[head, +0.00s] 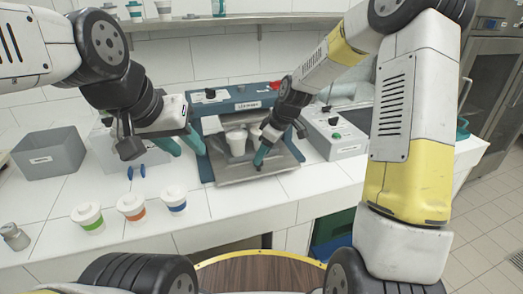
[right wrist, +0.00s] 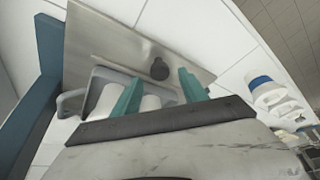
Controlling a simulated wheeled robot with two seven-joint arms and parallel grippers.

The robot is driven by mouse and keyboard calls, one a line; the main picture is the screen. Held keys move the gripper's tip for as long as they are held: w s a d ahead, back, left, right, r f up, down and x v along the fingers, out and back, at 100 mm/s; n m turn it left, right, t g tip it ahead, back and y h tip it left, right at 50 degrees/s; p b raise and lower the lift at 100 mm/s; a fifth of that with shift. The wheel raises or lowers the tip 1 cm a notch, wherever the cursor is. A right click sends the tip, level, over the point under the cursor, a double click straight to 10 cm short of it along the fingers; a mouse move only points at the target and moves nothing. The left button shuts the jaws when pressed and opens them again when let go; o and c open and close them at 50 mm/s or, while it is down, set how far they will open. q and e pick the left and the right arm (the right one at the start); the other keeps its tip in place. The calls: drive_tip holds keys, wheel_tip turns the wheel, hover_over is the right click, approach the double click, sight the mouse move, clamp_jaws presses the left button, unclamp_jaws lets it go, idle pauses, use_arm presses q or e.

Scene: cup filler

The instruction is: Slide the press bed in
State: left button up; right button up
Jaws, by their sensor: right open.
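The press is a blue frame (head: 205,160) in the middle of the counter. Its press bed (head: 222,172), a grey metal plate, extends out at the front towards the counter edge. A white cup (head: 236,142) stands on the bed. In the right wrist view the bed (right wrist: 105,38) carries a dark round knob (right wrist: 160,69). My right gripper (head: 263,150) is open over the bed. Its teal fingers (right wrist: 160,95) are spread, with the knob just beyond the gap between them. My left gripper (head: 187,150) is open and empty beside the press's left post.
White cups with green (head: 88,217), orange (head: 131,207) and blue (head: 173,199) bands stand at front left. A grey bin (head: 50,155) is at far left. A white control box (head: 336,135) stands right of the press. A shelf (head: 240,20) runs above.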

drive_tip(key=shift+x, duration=1.55)
drive_tip(key=shift+r, duration=0.1)
clamp_jaws()
